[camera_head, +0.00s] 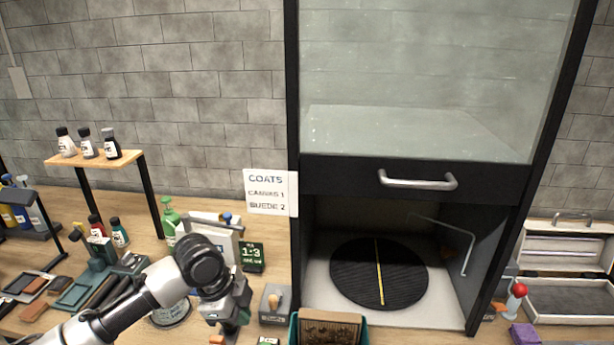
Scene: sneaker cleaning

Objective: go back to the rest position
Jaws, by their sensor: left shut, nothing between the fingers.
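My left arm comes in from the lower left, and its gripper (229,327) points down over the front of the table. The gripper is shut with nothing in it. The fingertips are small and partly hidden by the wrist. It is just left of a small grey block with a wooden-knobbed tool (273,300). My right arm and gripper are not in view.
A black-framed cabinet (412,176) with a raised glass front holds a round black turntable (350,290). A teal bin (294,330) stands at its front. Bottles, brushes and a wooden shelf (92,159) crowd the left. An open case (570,318) lies right.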

